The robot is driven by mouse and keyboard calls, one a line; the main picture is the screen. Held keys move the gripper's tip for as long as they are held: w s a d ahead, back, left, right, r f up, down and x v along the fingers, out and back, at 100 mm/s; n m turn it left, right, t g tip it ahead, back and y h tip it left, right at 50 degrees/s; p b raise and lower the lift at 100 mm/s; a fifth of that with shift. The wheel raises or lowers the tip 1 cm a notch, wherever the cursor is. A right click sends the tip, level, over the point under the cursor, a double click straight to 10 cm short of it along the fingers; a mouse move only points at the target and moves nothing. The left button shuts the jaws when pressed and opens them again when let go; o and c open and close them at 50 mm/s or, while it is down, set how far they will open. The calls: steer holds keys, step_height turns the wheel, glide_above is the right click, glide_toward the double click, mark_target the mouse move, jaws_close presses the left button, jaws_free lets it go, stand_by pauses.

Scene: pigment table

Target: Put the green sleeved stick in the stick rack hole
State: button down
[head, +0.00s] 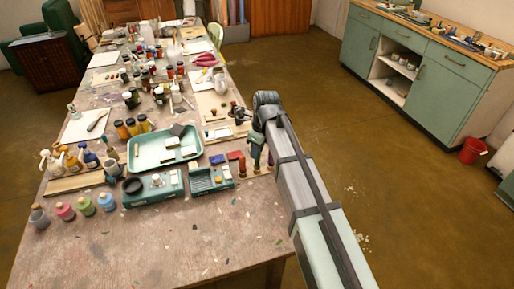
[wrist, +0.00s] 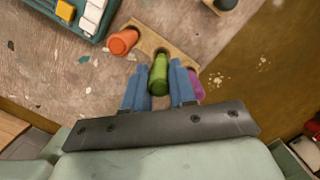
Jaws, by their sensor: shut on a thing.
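The green sleeved stick (wrist: 158,76) is between the two blue fingers of my gripper (wrist: 158,70) in the wrist view, and the gripper is shut on it. The stick rack (wrist: 150,37) is a pale wooden strip with dark holes, just beyond the fingers. An orange stick (wrist: 123,41) stands at the rack's left part and a purple stick (wrist: 197,88) at its right part. The green stick lies between these two in the picture. Its lower end is hidden, so I cannot tell whether it is in a hole. In the head view my gripper (head: 257,150) is at the table's right edge.
A teal box with white and yellow blocks (wrist: 93,14) is at the wrist view's upper left. In the head view, a teal tray (head: 135,160), a teal box (head: 205,187) and several paint jars (head: 65,211) stand left of my gripper.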

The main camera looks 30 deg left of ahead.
steer(key=shift+f, duration=0.9)
stand_by(0.7)
steer(key=shift+c, duration=1.8)
jaws_free()
steer(key=shift+r, duration=4)
